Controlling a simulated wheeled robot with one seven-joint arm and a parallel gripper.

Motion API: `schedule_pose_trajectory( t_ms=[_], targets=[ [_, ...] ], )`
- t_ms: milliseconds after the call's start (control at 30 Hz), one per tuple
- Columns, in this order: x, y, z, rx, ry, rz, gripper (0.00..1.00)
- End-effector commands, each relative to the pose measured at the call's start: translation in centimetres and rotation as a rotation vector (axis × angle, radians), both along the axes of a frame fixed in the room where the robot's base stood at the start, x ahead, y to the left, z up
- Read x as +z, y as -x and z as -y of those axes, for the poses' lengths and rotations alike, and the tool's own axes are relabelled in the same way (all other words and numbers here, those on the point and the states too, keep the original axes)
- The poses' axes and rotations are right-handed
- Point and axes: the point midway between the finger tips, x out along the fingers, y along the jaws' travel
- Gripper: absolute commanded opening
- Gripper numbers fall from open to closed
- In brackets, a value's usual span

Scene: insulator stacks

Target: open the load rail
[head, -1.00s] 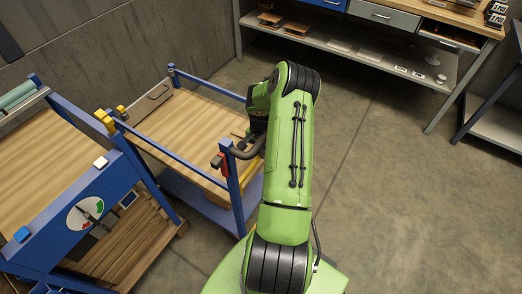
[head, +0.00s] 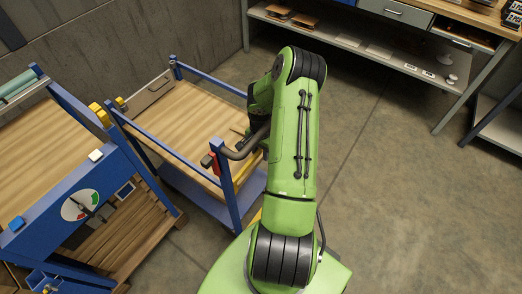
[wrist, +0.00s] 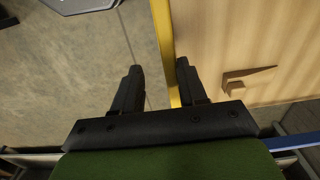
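The load rail is probably the blue bar (head: 165,138) along the near side of a wood-topped blue cart; I cannot be sure. It ends at a blue corner post (head: 229,195) with a red piece (head: 214,164) near its top. My gripper is mostly hidden behind my green arm in the head view. In the wrist view, my gripper (wrist: 160,78) is open with two dark fingers apart. A yellow edge strip (wrist: 162,30) of the cart top shows between the fingers, closer to the right one. I cannot tell whether a finger touches anything.
A blue stand with a dial (head: 80,205) stands beside the cart at left. A long workbench shelf (head: 370,50) is at the back. The concrete floor (head: 390,190) to the right is clear. A brown bracket-like piece (wrist: 245,77) lies on the wood.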

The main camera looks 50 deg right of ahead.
Motion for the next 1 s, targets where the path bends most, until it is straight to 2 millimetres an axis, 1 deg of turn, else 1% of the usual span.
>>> schedule_pose_trajectory(
  t_ms=[67,133,300,400,467,567,1000],
  targets=[
    [0.2,0.0,0.0,0.0,0.0,-0.001,0.4],
    [1.1,0.0,0.1,0.0,0.002,0.0,0.4],
    [4.9,0.0,0.1,-0.001,0.004,0.0,0.4],
    [6.6,0.0,0.1,0.0,0.003,-0.001,0.4],
    [7.2,0.0,0.0,0.0,0.002,-0.001,0.4],
    [7.5,0.0,0.0,0.0,0.0,-0.002,0.4],
    [7.5,0.0,0.0,0.0,0.0,-0.001,0.4]
  ],
)
